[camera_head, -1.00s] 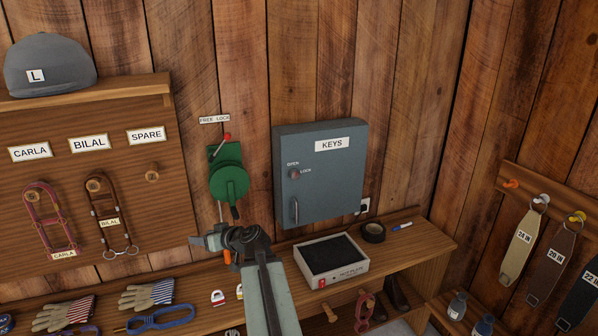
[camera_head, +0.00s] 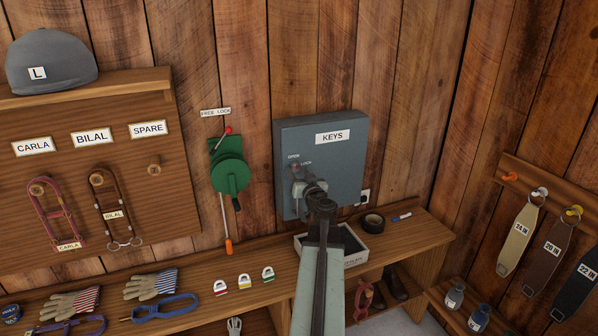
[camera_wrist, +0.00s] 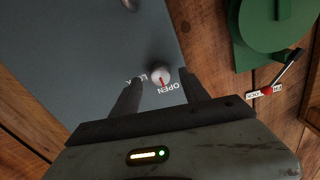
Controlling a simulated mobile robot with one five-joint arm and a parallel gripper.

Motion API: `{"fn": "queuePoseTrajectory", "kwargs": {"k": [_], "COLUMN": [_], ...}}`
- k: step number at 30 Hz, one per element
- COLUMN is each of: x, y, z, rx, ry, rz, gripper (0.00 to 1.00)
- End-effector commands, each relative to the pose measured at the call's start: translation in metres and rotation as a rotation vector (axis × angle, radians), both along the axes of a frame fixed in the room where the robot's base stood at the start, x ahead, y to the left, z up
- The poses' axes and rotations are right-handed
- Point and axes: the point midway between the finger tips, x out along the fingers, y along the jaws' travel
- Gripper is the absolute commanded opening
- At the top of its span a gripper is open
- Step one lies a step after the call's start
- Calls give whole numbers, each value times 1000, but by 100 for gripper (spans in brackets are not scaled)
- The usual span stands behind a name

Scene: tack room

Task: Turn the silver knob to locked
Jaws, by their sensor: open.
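The silver knob (camera_wrist: 161,74) is on the front of the grey key cabinet (camera_head: 345,165), with the printed words OPEN and LOCK beside it. In the wrist view its red mark points toward OPEN. In the head view the knob (camera_head: 296,167) shows just above my gripper (camera_head: 298,184). In the wrist view my gripper (camera_wrist: 161,82) is open, and the knob appears between its two fingertips. I see no finger touching it, and the remaining distance to it is hard to judge.
A green lever device (camera_head: 231,176) hangs on the wall left of the cabinet. The wall between cabinet and green device is clear.

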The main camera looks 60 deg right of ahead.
Motion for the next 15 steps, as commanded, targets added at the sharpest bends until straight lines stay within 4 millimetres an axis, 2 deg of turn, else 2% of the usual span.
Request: {"fn": "queuePoseTrajectory", "kwargs": {"k": [1,3,11,15], "x": [9,14,15,15], "y": [-8,-12,-13,-13], "z": [0,0,0,0], "rx": [0,0,0,0], "ry": [0,0,0,0], "rz": [2,1,0,0], "gripper": [53,53,53,14]}}
